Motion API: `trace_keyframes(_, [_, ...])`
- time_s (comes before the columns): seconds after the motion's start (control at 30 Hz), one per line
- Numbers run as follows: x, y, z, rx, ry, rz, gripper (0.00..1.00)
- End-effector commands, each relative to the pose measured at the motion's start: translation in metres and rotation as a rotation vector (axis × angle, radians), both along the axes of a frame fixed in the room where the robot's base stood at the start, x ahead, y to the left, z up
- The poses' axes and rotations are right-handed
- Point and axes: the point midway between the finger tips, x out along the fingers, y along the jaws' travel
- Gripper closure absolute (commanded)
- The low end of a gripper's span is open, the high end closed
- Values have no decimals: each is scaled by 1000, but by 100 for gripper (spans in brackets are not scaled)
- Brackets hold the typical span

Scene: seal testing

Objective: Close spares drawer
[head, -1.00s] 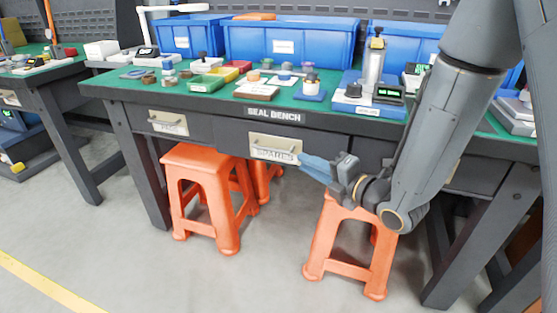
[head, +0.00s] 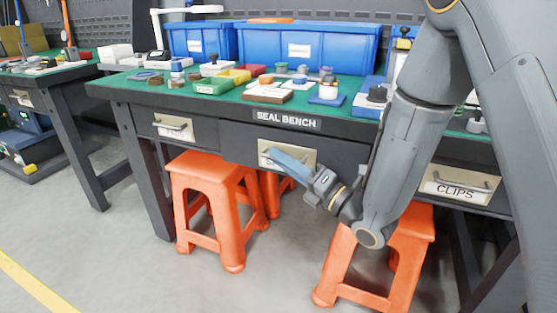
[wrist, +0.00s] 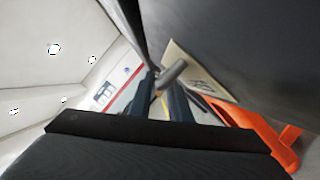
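The spares drawer (head: 244,148) is the middle drawer under the bench top in the head view. Its front appears to stand a little forward of the left drawer's front. Its cream label and bar handle are partly hidden behind my gripper (head: 274,155). My gripper reaches up and left to the handle. In the wrist view, the two dark blue fingers of my gripper (wrist: 161,98) stand apart, with the grey handle (wrist: 172,74) at or between their tips. I cannot tell whether they touch it. The drawer's label (wrist: 198,80) shows beside them.
A left drawer (head: 174,128) and a clips drawer (head: 458,188) flank it. Orange stools (head: 210,180) (head: 405,232) stand under the bench, one close below my arm. The green bench top (head: 140,81) carries small parts and blue bins (head: 308,45). The floor in front is clear.

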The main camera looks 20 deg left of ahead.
Motion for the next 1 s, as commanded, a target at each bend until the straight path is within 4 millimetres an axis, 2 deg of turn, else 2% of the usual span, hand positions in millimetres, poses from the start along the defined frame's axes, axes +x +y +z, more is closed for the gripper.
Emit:
trace_keyframes(0.13, [2, 9, 2, 1, 0, 2, 83])
trace_keyframes(0.4, [3, 11, 2, 0, 1, 2, 83])
trace_keyframes(0.5, [2, 11, 2, 0, 1, 3, 100])
trace_keyframes(0.77, [3, 11, 2, 0, 1, 3, 100])
trace_keyframes(0.87, [11, 11, 1, 0, -1, 3, 100])
trace_keyframes(1.0, [35, 9, 0, 1, -1, 2, 100])
